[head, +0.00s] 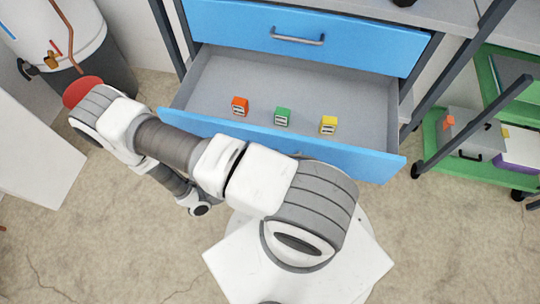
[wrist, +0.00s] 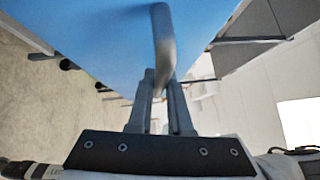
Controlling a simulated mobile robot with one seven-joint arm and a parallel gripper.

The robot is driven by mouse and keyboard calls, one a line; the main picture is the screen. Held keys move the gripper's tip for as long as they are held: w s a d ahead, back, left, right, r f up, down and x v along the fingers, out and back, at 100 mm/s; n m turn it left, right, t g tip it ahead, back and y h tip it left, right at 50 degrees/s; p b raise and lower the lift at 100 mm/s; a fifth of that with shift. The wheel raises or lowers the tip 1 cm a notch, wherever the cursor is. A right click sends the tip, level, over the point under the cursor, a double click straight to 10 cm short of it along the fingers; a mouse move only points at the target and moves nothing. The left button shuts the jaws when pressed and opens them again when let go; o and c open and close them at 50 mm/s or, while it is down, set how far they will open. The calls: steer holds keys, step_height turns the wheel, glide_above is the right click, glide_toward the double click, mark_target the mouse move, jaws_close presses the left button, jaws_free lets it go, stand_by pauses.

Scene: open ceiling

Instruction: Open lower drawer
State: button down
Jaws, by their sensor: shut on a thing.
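The lower drawer (head: 370,165) has a blue front and a grey inside, and it stands pulled well out of its cabinet in the head view. Its blue front (wrist: 105,35) also fills the upper left of the wrist view. A grey bar handle (wrist: 162,35) sticks out from that front. My gripper (wrist: 161,85) is shut on the handle, with one finger on each side. In the head view my arm hides the gripper and the handle.
Orange (head: 240,107), green (head: 282,117) and yellow (head: 328,125) blocks sit apart inside the drawer. The shut upper drawer (head: 370,45) is above. A green cart (head: 433,135) stands at right, a white tank (head: 45,35) at upper left. The floor in front is clear.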

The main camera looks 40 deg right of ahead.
steer(key=shift+s+a, duration=0.2)
steer(key=shift+a, duration=0.15)
steer(key=c, duration=0.8)
jaws_free()
steer(key=shift+c, duration=0.2)
steer(key=w+a+f, duration=0.1)
steer(key=a+f, duration=0.1)
steer(key=a, duration=1.5)
steer(key=shift+w+f+p, duration=0.15)
steer(key=shift+w+p, duration=0.05)
steer(key=shift+p, duration=0.1)
steer(key=shift+a, duration=0.1)
